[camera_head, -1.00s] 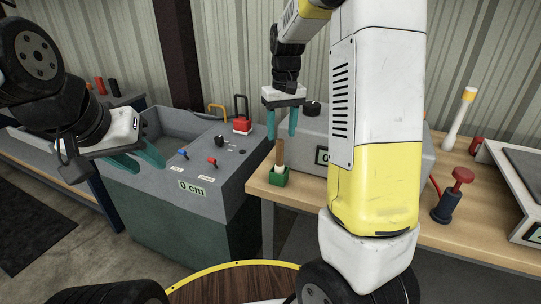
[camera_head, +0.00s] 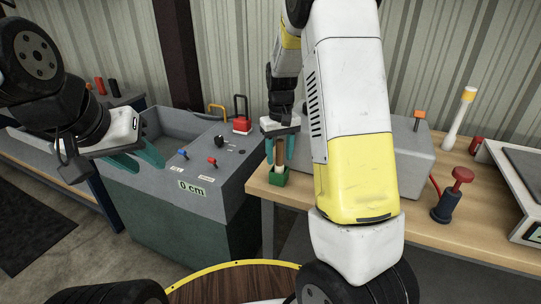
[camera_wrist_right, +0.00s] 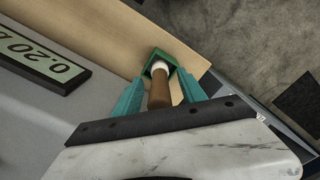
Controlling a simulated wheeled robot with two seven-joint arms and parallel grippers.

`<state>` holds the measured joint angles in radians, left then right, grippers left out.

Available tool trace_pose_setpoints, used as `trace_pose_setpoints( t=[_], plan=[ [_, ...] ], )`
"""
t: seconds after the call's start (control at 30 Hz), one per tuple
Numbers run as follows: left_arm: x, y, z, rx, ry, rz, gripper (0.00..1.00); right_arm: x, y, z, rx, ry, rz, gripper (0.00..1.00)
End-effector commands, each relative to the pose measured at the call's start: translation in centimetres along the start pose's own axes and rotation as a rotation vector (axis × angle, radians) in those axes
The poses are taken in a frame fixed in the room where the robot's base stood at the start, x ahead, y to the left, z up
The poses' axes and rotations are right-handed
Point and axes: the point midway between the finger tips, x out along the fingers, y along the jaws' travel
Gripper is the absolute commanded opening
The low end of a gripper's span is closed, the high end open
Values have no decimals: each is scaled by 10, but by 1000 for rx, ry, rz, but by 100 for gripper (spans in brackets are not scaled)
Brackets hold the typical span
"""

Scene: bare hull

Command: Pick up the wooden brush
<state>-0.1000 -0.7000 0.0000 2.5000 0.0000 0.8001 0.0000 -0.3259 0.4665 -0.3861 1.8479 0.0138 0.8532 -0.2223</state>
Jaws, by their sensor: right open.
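The wooden brush (camera_head: 280,152) stands upright, its white lower part in a small green holder (camera_head: 274,178) near the bench's left corner. In the right wrist view the brown handle (camera_wrist_right: 159,92) points toward me, and the green holder (camera_wrist_right: 170,64) is beyond it. My right gripper (camera_head: 280,162) is open, with its teal fingers on either side of the handle; in the right wrist view the fingers (camera_wrist_right: 160,92) show gaps to the handle. My left gripper (camera_head: 146,164) is at the left, away from the brush, with its teal fingers apart and nothing visible between them.
The wooden bench (camera_head: 420,207) carries a grey box with a display (camera_wrist_right: 40,58) close to the brush, and a red-topped plunger (camera_head: 455,196). A grey console (camera_head: 190,160) with levers stands left of the bench. My right arm hides part of the bench.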

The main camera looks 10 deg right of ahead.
Motion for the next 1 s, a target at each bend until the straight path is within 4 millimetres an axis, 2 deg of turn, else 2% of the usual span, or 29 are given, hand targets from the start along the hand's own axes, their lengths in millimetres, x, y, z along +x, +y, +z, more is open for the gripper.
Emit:
trace_pose_setpoints(
  t=[0.07, 0.2, 0.3, 0.67, 0.77, 1.0],
  plan=[
    [0, 0, 0, 0, 0, 0, 36, 0, 0, 0, 0, 0, 0, 44],
    [0, 0, 0, 0, 0, 0, 36, 0, 0, 0, 0, 0, 0, 17],
    [0, 0, 0, 0, 0, 0, 36, 0, 0, 0, 0, 0, 0, 0],
    [0, 0, 0, 0, 0, 0, 36, -6, 0, -1, 0, 2, 0, 0],
    [0, 0, 0, 0, 0, 0, 36, -20, 0, -1, -1, 5, 0, 0],
    [0, 0, 0, 0, 0, 0, 36, -69, 0, -1, 0, 5, 1, 0]
  ],
)
